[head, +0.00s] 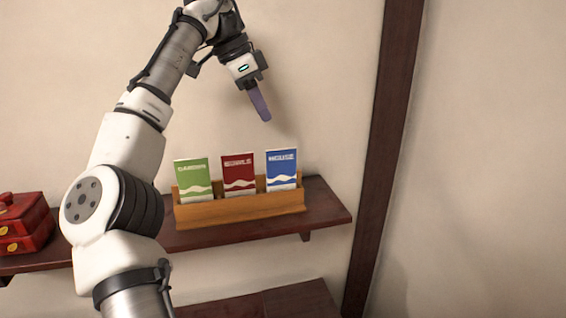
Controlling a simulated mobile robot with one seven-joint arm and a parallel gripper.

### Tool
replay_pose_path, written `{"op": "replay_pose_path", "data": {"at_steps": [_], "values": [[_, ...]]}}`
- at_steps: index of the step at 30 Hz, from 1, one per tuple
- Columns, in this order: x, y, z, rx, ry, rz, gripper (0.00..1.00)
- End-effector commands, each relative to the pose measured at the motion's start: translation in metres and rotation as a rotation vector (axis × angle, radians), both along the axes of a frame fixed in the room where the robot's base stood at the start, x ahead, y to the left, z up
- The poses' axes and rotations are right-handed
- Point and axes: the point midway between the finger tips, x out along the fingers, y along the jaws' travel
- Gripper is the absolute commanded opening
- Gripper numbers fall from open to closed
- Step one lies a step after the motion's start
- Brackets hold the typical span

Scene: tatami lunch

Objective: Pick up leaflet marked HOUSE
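The blue leaflet marked HOUSE (282,170) stands upright in the right part of a wooden holder (240,206). Its lower end is hidden by the holder's front wall. My gripper (263,113) is above the holder, pointing down, a little left of the blue leaflet in the picture and apart from it. Its purple fingers overlap in this view, so I cannot see any gap between them.
A red leaflet (239,175) and a green leaflet marked GARDEN (194,181) stand left of the blue one in the holder. The holder is on a dark wall shelf (325,212). Red boxes (25,222) stand at the shelf's left. A dark post (384,150) rises at the right.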

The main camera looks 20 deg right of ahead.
Motion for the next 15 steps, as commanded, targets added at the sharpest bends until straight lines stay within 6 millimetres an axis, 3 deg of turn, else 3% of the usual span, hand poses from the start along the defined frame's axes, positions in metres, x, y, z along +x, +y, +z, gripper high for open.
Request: {"op": "replay_pose_path", "data": {"at_steps": [5,15], "values": [[-0.006,0.001,-0.005,0.023,0.032,-0.017,0.32],[-0.007,-0.023,-0.06,0.018,0.029,-0.018,0.32]]}}
